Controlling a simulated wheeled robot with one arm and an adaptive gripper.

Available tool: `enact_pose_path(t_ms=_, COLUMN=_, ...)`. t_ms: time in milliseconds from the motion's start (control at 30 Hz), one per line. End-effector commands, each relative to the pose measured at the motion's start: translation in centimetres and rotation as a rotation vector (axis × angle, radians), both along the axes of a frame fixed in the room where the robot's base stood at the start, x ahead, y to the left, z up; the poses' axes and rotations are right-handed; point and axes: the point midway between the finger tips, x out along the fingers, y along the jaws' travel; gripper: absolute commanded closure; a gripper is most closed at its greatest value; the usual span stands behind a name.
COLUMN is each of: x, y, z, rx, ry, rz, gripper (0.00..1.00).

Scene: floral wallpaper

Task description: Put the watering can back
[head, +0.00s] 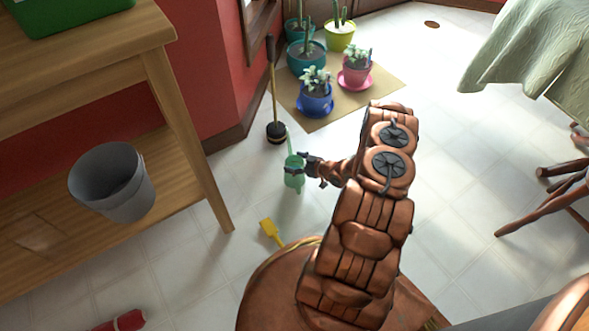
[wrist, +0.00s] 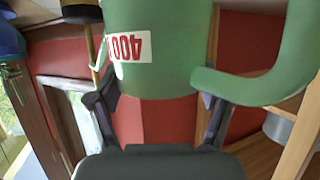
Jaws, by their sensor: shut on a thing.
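The green watering can (head: 294,178) is in my gripper (head: 301,169), above the tiled floor to the right of the wooden shelf unit. In the wrist view the can (wrist: 170,75) fills the top middle, seen upside down, with a white label bearing red "400" and a curved green part at right. My gripper's fingers (wrist: 150,102) lie on both sides of its body, shut on it. The can's far side is hidden.
Several potted plants stand on a tan mat (head: 385,87) at the back. A black plunger (head: 276,131) stands near the wall. A grey bucket (head: 113,180) sits on the shelf unit (head: 190,130). A yellow tool (head: 270,232) lies near my base. A draped table (head: 540,45) and chair legs are right.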

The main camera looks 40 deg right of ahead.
Motion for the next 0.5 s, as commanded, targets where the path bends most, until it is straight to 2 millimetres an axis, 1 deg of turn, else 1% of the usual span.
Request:
enact_pose_path(t_ms=233, x=-0.2, y=0.2, z=-3.1, rx=0.004, ry=0.001, rz=0.0, gripper=0.9)
enact_pose_path(t_ms=300, x=-0.2, y=0.2, z=-3.5, rx=0.004, ry=0.001, rz=0.0, gripper=0.9)
enact_pose_path(t_ms=500, x=-0.1, y=0.1, z=-3.3, rx=0.002, ry=0.001, rz=0.0, gripper=0.9)
